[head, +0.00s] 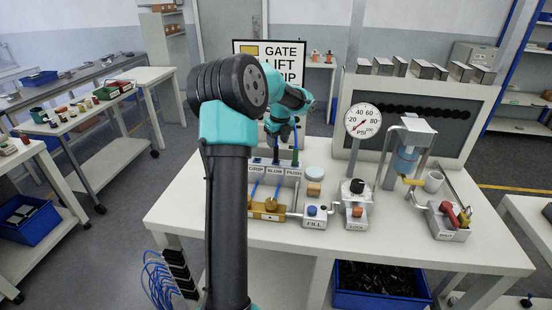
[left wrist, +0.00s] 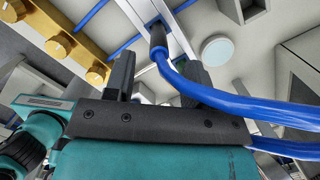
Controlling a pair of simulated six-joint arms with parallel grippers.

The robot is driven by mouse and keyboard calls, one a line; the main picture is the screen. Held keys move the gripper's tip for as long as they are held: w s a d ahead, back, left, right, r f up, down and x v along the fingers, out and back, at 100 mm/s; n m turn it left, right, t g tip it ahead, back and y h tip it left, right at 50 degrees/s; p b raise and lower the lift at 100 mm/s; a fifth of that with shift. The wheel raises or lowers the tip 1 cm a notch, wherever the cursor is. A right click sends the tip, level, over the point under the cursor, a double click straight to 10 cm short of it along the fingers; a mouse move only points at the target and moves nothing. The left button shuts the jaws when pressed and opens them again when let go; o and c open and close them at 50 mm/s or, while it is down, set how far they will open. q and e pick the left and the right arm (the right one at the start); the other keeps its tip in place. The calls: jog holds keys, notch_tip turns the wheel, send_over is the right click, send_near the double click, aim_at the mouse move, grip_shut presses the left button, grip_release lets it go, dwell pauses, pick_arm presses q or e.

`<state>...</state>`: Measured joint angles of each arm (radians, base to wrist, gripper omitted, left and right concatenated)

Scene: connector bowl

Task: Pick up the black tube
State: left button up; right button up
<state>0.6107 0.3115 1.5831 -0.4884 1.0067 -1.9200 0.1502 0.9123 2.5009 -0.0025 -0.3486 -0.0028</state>
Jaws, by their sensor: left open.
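My left gripper (head: 284,132) is over the back of the table at the labelled block. In the left wrist view its two dark fingers (left wrist: 158,78) stand apart, with nothing clamped between them. A short black tube (left wrist: 158,38) stands beyond and between the fingertips there, joined to a thick blue hose (left wrist: 215,94) that runs off to the right. I cannot tell whether a finger touches it. In the head view my arm hides part of this area. My right gripper is not in view.
The white block marked GRIP, SLOW and PUSH (head: 274,171) is close by the gripper. A brass piece (head: 268,211) is in front of it. A pale blue round disc (head: 315,172), gauge (head: 362,120) and lock station (head: 355,205) stand to the right. A blue bin (head: 380,299) is below.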

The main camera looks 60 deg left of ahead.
aim_at(276, 149)
pick_arm(q)
jog(key=shift+s+a+f, duration=0.1)
jog(key=shift+a+f, duration=0.1)
jog(key=shift+f, duration=0.65)
jog(key=shift+w+a+f, duration=0.1)
jog(key=shift+a+f, duration=0.05)
jog(key=shift+f, duration=0.7)
jog(key=shift+s+a+f, duration=0.1)
jog(key=shift+a+f, duration=0.1)
jog(key=shift+f, duration=0.65)
grip_shut()
jog(key=shift+r, duration=0.2)
jog(key=shift+r, duration=1.35)
jog(key=shift+d+r, duration=0.1)
jog(key=shift+r, duration=0.25)
jog(key=s+d+r, duration=0.1)
jog(key=s+d, duration=0.7)
jog(key=d, duration=0.5)
jog(key=shift+d+r, duration=0.15)
jog(key=shift+d, duration=0.15)
jog(key=shift+s, duration=0.1)
